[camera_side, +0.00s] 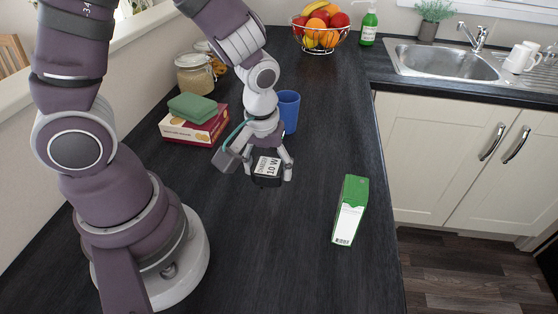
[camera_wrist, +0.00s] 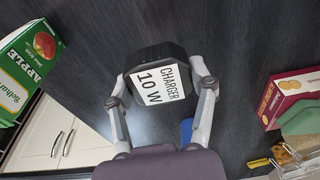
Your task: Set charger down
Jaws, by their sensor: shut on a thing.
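The charger (camera_side: 267,168) is a black block with a white label reading "CHARGER 10 W". My gripper (camera_side: 267,172) is shut on it, one finger on each side. In the wrist view the charger (camera_wrist: 160,82) sits between the two fingertips (camera_wrist: 162,88), label facing the camera. In the side view it is low over the dark worktop (camera_side: 300,245); I cannot tell whether its underside touches the surface.
A blue cup (camera_side: 289,108) stands just behind my gripper. A green-and-white apple juice carton (camera_side: 350,210) is to the right. A red box (camera_side: 195,128) with a green sponge-like block (camera_side: 192,107) and jars (camera_side: 195,74) are at the left. The front worktop is clear.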

